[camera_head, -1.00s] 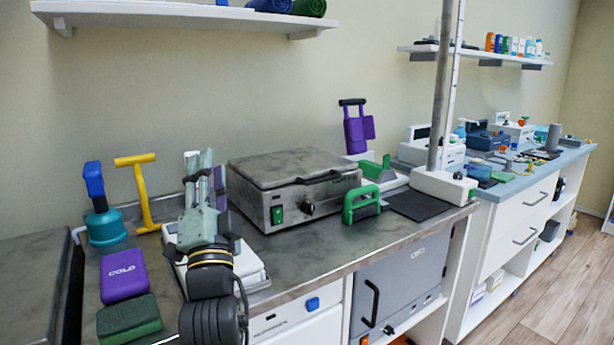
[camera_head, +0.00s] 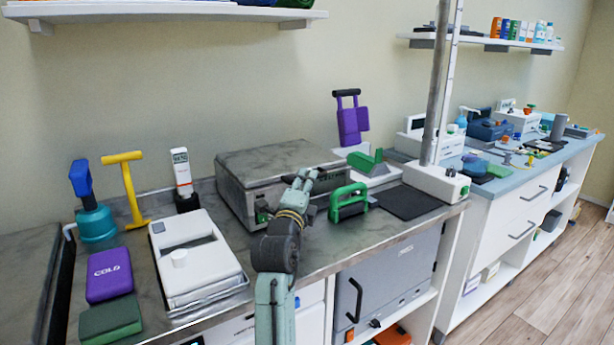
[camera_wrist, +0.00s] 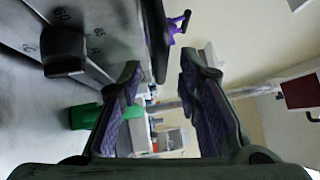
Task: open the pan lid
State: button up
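The steel pan unit (camera_head: 236,190) stands on the counter with its flat grey lid (camera_head: 270,160) down. My gripper (camera_head: 304,178) is at its front right edge and hides part of the front, including most of the lid handle. In the wrist view my gripper (camera_wrist: 160,70) is open, its two padded fingers apart. The dark lid handle (camera_wrist: 157,40) shows above and between the fingertips; I cannot tell whether they touch it. The unit's black dial knob (camera_wrist: 66,52) is at the upper left of that view.
A green-handled block (camera_head: 348,203) stands just right of my gripper. A purple cold pack (camera_head: 109,275) and a dark mat (camera_head: 408,202) lie on the counter.

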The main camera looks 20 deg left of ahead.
jog(key=shift+w+a+r, duration=0.1)
jog(key=shift+w, duration=0.75)
jog(key=shift+c, duration=0.2)
grip_shut()
